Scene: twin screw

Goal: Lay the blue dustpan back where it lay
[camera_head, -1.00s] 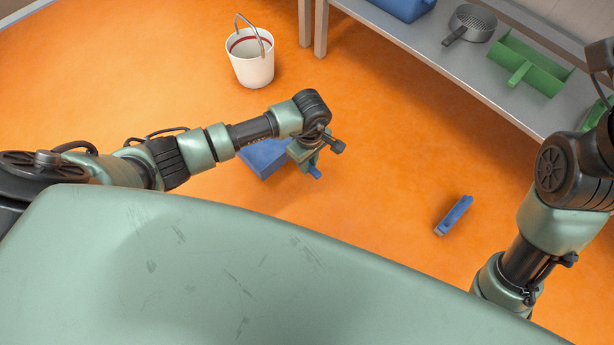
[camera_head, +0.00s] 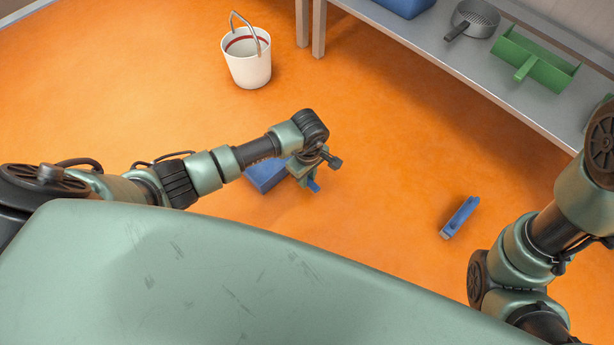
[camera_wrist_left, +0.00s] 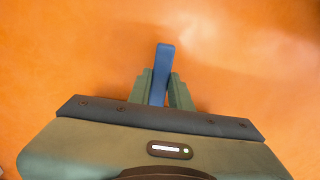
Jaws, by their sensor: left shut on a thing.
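The blue dustpan (camera_head: 266,175) is low over the orange floor in the head view, partly hidden behind my left wrist and gripper. My left gripper (camera_head: 306,178) is shut on its handle, whose blue end (camera_head: 314,187) sticks out past the fingers. In the left wrist view the blue handle (camera_wrist_left: 162,75) runs between the two green fingers (camera_wrist_left: 160,95), and the pan itself is hidden. I cannot tell whether the dustpan touches the floor. My right arm shows at the right edge of the head view, but its gripper does not show.
A blue brush-like thing (camera_head: 460,217) lies on the orange floor (camera_head: 390,150) to the right. A white bucket (camera_head: 247,65) stands at the back. A grey bench (camera_head: 430,35) bears a green dustpan (camera_head: 540,65), a grey strainer (camera_head: 478,18) and a blue container (camera_head: 405,5). Floor around the dustpan is clear.

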